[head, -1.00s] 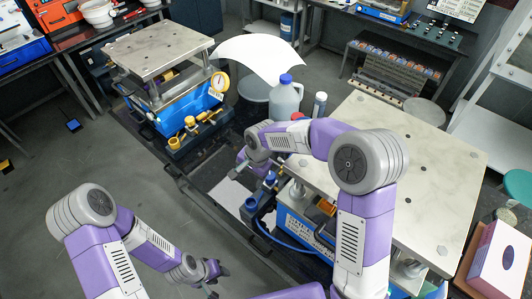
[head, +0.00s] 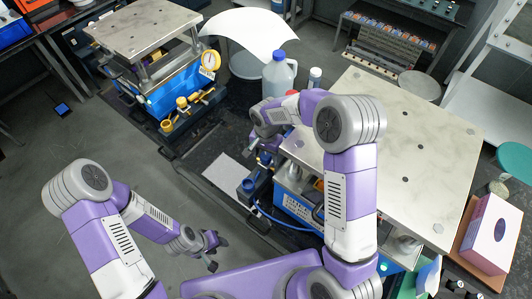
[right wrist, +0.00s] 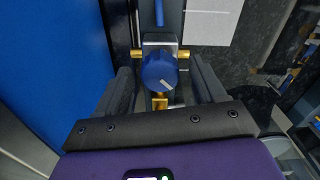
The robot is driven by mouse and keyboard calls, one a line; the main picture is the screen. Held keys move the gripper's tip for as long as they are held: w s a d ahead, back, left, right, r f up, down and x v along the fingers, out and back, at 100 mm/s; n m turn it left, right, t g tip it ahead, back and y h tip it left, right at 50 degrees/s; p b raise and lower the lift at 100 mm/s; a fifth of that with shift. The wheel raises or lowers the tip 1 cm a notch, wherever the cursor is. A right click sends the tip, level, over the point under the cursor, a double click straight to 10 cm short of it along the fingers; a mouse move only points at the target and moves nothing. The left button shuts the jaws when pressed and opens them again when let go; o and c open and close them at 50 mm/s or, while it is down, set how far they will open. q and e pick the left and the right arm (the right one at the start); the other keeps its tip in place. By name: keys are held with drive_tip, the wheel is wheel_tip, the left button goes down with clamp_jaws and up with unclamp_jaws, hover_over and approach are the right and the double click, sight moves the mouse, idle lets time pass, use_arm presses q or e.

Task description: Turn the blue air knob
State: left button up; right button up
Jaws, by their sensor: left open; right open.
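The blue air knob (right wrist: 160,72) shows in the right wrist view, a round blue cap with brass fittings at its sides and below it. My right gripper (right wrist: 166,80) is open, with one dark finger on each side of the knob. I cannot tell whether the fingers touch it. In the head view my right gripper (head: 262,151) is at the front left corner of the near press, partly hidden by my wrist. My left gripper (head: 216,252) is open and empty, low over the floor at the lower middle.
The near press has a large metal plate (head: 420,140) beside my right arm. A blue hose (head: 285,223) loops at its front. A white sheet (head: 228,172) lies left of the knob area. A jug (head: 279,78) and a second press (head: 145,25) stand farther back.

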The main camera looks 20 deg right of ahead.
drive_tip(key=c, duration=1.1)
drive_tip(key=shift+o, duration=0.2)
drive_tip(key=shift+m+b, duration=0.8)
drive_tip(key=shift+m, duration=0.2)
drive_tip(key=m+b, duration=0.1)
drive_tip(key=m, duration=0.1)
drive_tip(key=shift+m, duration=0.3)
drive_tip(key=m, duration=0.3)
drive_tip(key=shift+m, duration=0.3)
drive_tip(key=shift+r+m+p, duration=0.1)
drive_tip(key=shift+m+p, duration=0.7)
drive_tip(key=shift+m, duration=1.8)
